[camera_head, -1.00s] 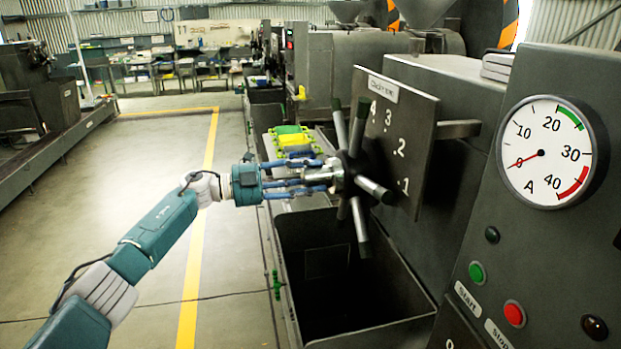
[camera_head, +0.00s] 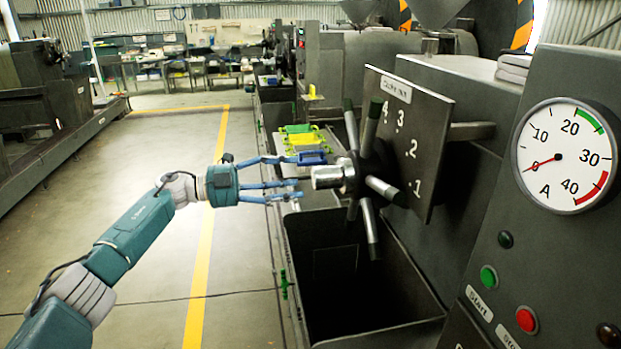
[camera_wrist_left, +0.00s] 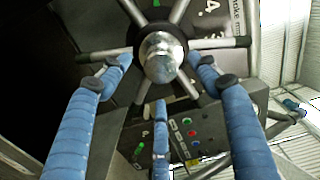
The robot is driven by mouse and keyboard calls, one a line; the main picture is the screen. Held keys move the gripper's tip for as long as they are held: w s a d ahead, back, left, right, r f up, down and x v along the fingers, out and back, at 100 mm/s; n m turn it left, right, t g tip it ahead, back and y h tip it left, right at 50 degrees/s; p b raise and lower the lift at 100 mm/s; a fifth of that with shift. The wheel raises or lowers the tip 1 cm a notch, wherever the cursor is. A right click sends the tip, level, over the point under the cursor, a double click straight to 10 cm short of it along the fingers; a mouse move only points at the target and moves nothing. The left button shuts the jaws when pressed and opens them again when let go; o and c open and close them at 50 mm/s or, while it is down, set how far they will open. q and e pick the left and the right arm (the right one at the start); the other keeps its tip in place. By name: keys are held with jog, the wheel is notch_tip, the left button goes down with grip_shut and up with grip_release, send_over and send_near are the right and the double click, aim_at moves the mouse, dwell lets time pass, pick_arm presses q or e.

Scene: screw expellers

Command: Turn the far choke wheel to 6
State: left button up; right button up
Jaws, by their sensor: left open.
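The choke wheel (camera_head: 347,176) has a bright metal hub and several dark-tipped spokes. It stands in front of a dark plate (camera_head: 440,115) with a choke label and the numbers 4, 3, 2 and 1; a 6 is not visible in the head view. My left gripper (camera_head: 309,177) is open, with its blue fingers just left of the hub, pointing at it. In the left wrist view the hub (camera_wrist_left: 162,58) lies between the spread fingers (camera_wrist_left: 164,72), with spokes fanning out behind. Nothing is held. My right gripper is out of view.
An open dark bin (camera_head: 400,310) lies below the wheel. At right is a panel with an ammeter (camera_head: 565,155) reading about 0, a green button (camera_head: 488,278) and a red button (camera_head: 527,320). Clear floor (camera_head: 150,240) lies to the left.

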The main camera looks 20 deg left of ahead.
pick_arm(q)
jog(key=shift+v, duration=2.2)
